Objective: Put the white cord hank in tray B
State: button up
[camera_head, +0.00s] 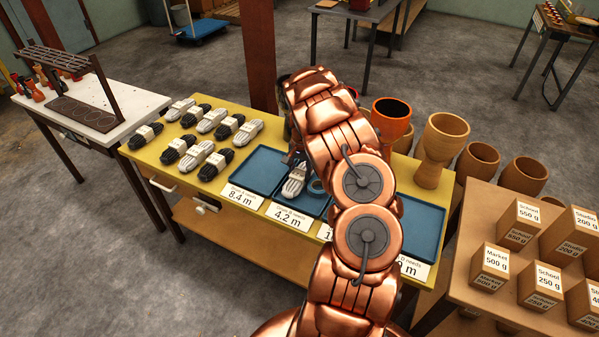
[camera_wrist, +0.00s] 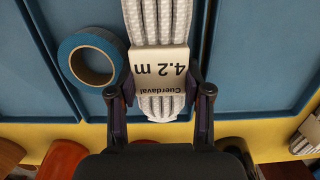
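The white cord hank (camera_wrist: 160,105) has a paper band reading 4.2 m. In the wrist view my gripper (camera_wrist: 160,80) has one finger on each side of the hank, close against the band's edges. In the head view the white hank (camera_head: 293,184) is over tray B (camera_head: 313,206), the blue tray behind the 4.2 m card (camera_head: 289,215). I cannot tell whether it touches the tray floor. A blue tape roll (camera_wrist: 90,58) lies beside it in the same tray. My arm hides most of the gripper in the head view.
Tray A (camera_head: 258,168), left of tray B, looks empty. Several white and black hanks (camera_head: 195,155) lie at the left of the yellow table (camera_head: 160,150). Goblet drum shells (camera_head: 440,145) stand behind at the right. Small boxes (camera_head: 540,285) stand on a right-hand table.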

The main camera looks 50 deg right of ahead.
aim_at(301, 171)
jog(key=o, duration=0.4)
jog(key=shift+o, duration=0.2)
jog(key=shift+r, duration=0.15)
notch_tip(301, 171, up, 11)
jog(key=d+b, duration=0.1)
jog(key=b, duration=0.3)
jog(key=s+a+r+n, duration=0.2)
jog(key=s+a+r, duration=0.1)
jog(key=a+r, duration=0.65)
jog(key=s+a+r+n+g+h, duration=0.15)
jog(key=s+a+n, duration=0.25)
jog(key=s+a, duration=0.6)
jog(key=s+a+r+n+t+y, duration=0.15)
jog(key=s+a+n, duration=0.35)
jog(key=a, duration=0.8)
jog(key=s+a+f+n+g+h, duration=0.1)
jog(key=s+a, duration=0.5)
jog(key=s, duration=0.6)
jog(key=f+n, duration=0.1)
jog(key=n, duration=0.1)
jog(key=shift+s+a+f+n, duration=0.2)
jog(key=shift+s+a+n, duration=0.1)
jog(key=shift+a, duration=0.1)
